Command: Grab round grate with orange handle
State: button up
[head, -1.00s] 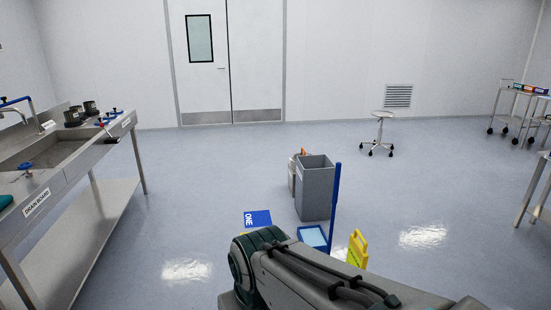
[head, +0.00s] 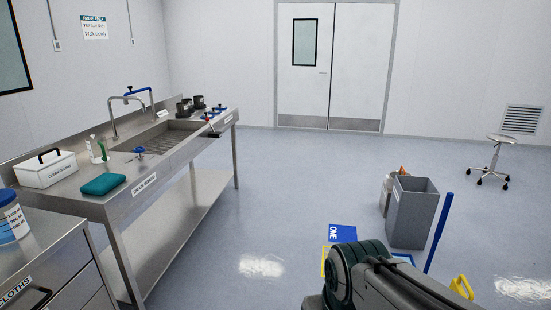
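I cannot make out a round grate with an orange handle for certain. A small item with a red or orange end (head: 209,120) lies at the right end of the steel sink bench (head: 143,187), too small to identify. A little orange also shows on an object (head: 402,170) partly hidden behind the grey bin. A link of my arm fills the bottom right of the head view. My gripper is outside the picture, so its state does not show.
The bench holds a sink basin, dark cups (head: 184,107), a green cloth (head: 103,184) and a white box (head: 45,169). A grey bin (head: 411,215), blue-handled tool (head: 438,232) and yellow sign (head: 461,287) stand right.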

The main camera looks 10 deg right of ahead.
aim_at(393, 174)
jog(key=z, duration=0.05)
jog(key=i, duration=3.15)
jog(key=z, duration=0.2)
jog(key=i, duration=1.55)
jog(key=z, duration=0.35)
jog(key=i, duration=1.55)
jog(key=z, duration=0.95)
jog(key=i, duration=1.4)
jog(key=z, duration=1.55)
jog(key=i, duration=1.2)
jog(key=z, duration=0.55)
